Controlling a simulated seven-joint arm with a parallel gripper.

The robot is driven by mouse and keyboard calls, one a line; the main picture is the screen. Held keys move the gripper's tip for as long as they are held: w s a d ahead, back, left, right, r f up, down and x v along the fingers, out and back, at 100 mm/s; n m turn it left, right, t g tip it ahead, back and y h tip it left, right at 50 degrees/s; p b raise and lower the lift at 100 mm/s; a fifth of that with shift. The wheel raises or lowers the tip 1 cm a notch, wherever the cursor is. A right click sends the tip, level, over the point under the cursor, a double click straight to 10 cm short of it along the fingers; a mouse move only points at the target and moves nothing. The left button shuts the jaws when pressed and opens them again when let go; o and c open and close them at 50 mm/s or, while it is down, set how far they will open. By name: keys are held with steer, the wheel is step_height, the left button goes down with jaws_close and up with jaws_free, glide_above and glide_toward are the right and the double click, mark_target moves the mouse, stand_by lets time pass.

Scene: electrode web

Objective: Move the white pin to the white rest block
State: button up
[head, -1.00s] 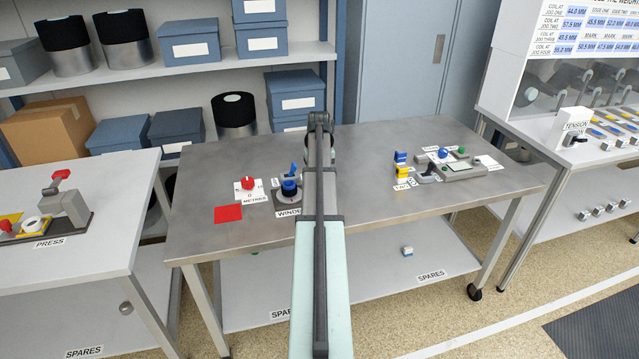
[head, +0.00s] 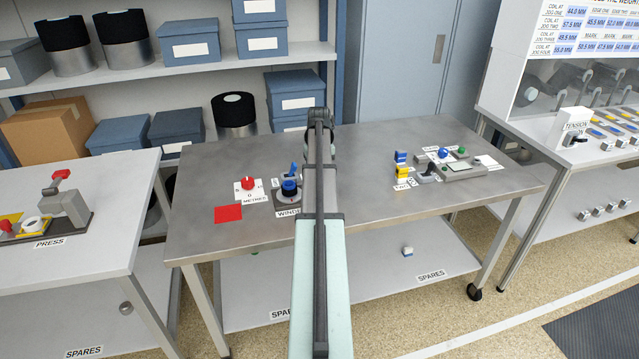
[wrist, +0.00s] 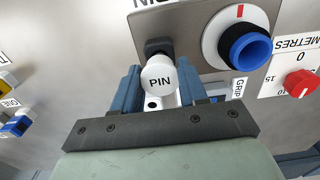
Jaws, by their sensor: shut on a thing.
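The white pin (wrist: 158,82), marked PIN on its round end, shows in the wrist view between the two blue fingers of my gripper (wrist: 160,88). My gripper is shut on it. A black square fitting (wrist: 158,47) on the grey winder base (wrist: 188,42) is right behind the pin; I cannot tell whether the pin is still seated in it. A white piece with a dark hole (wrist: 153,104) shows partly below the pin; I cannot tell whether it is the rest block. In the head view my arm hides the gripper and pin.
The winder's blue hub (wrist: 248,52) is close to the right of my gripper. A red knob (wrist: 300,83) on the METRES plate is further right. A red square (head: 228,214) lies on the steel table (head: 380,220). Yellow and blue blocks (head: 401,165) stand right of my arm.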

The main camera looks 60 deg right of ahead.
steer(key=shift+r, duration=1.3)
steer(key=w+d+r, duration=0.3)
steer(key=w+d, duration=0.2)
steer(key=d, duration=0.5)
steer(key=shift+r, duration=0.15)
steer(key=shift+f, duration=2.9)
steer(key=shift+f, duration=1.65)
steer(key=o, duration=1.2)
steer(key=shift+o, duration=0.2)
